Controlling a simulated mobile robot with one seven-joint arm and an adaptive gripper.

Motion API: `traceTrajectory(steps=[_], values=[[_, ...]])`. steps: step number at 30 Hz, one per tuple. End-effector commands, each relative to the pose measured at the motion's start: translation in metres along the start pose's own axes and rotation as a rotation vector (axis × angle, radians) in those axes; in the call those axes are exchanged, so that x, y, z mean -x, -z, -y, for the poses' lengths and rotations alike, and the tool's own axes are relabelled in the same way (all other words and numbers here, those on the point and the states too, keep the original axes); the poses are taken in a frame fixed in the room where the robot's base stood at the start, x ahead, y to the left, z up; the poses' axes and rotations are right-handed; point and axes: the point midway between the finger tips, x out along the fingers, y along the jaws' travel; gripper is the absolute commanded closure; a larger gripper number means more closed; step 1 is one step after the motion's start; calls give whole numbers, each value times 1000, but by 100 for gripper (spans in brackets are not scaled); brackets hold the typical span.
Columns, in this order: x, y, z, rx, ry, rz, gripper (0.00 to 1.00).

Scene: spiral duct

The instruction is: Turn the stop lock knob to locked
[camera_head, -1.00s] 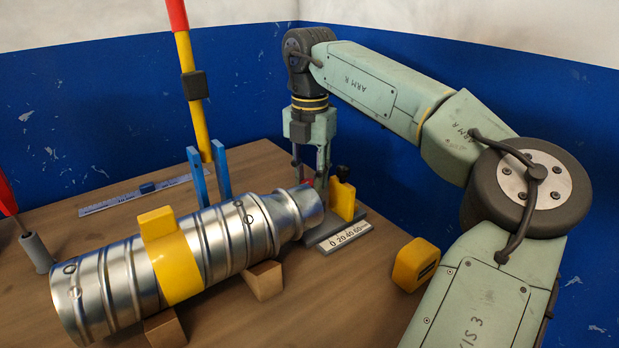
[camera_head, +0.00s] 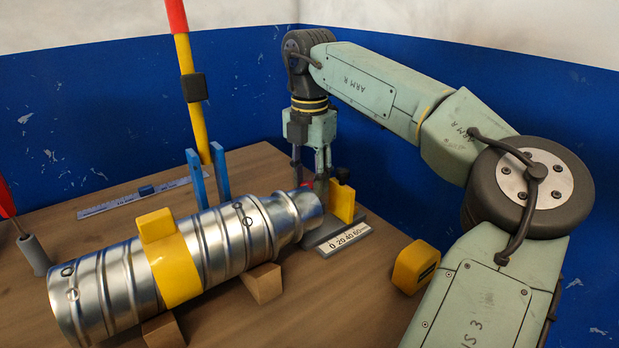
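A small red part (camera_head: 306,184), possibly the stop lock knob, shows low between the fingers of my gripper (camera_head: 309,182). The fingers point down and stand apart around it. I cannot tell whether they touch it, and its setting is hidden. The narrow end of the metal spiral duct (camera_head: 215,240) lies just in front and hides part of the base and the fingertips.
The duct rests on wooden blocks (camera_head: 262,283) with a yellow band (camera_head: 173,270) around it. Blue uprights (camera_head: 220,172) and a yellow, red-topped lever (camera_head: 190,55) stand behind. A yellow tape measure (camera_head: 415,266) lies at right. A ruler (camera_head: 125,200) lies at back left.

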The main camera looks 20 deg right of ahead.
Motion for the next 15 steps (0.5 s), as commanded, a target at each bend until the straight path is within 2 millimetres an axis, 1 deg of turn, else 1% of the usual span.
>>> traceTrajectory(steps=[1, 5, 12, 15], values=[[0, 0, 0, 0, 0, 0, 60], [0, 0, 0, 1, 1, 0, 52], [0, 0, 0, 1, 2, -1, 52], [5, 0, 0, 0, 2, 0, 52]])
